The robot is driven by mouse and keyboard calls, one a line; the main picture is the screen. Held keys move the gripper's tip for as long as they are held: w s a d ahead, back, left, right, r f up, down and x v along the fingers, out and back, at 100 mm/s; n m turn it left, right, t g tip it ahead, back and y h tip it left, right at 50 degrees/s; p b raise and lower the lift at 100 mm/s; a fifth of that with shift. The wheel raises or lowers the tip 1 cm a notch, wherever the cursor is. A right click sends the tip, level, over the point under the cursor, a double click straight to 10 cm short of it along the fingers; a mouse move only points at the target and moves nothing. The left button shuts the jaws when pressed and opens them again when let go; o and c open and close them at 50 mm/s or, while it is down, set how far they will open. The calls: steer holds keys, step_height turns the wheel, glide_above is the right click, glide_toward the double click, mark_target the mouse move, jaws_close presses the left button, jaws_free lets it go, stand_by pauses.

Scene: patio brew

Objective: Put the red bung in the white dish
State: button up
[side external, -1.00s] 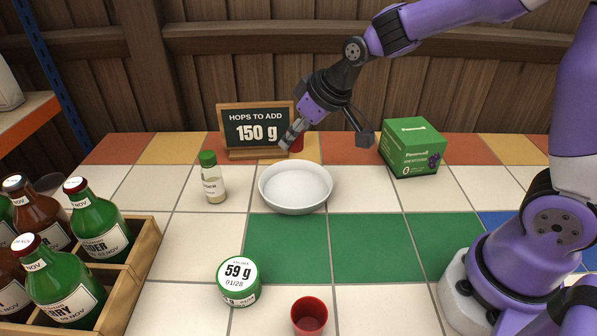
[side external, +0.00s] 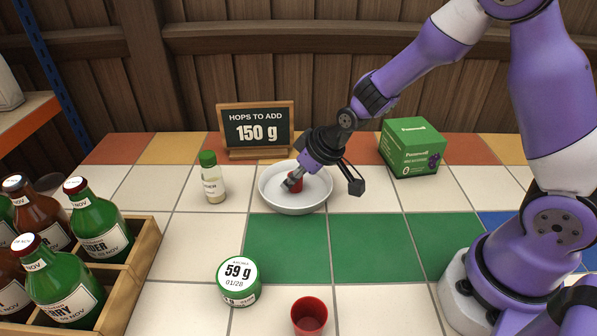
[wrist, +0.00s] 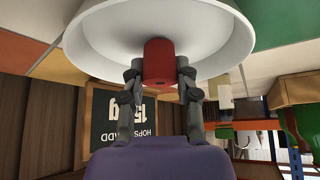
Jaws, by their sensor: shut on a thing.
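The red bung (side external: 297,182) is between the fingers of my gripper (side external: 292,184), inside the outline of the white dish (side external: 275,206). In the wrist view my gripper (wrist: 160,88) is shut on the red bung (wrist: 159,62), one finger on each side, with the white dish (wrist: 100,38) right behind it. The dish stands on the tiled counter. I cannot tell whether the bung touches the dish floor.
A small bottle with a green cap (side external: 212,180) stands left of the dish. A chalkboard sign (side external: 256,131) is behind it, and a green box (side external: 412,148) is back right. In front are a labelled tub (side external: 239,282) and a red cup (side external: 309,316). A bottle crate (side external: 140,262) is at left.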

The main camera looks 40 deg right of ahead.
steer(key=o, duration=1)
steer(key=shift+r, duration=0.1)
step_height(320, 180, up, 6)
steer(key=shift+r, duration=0.45)
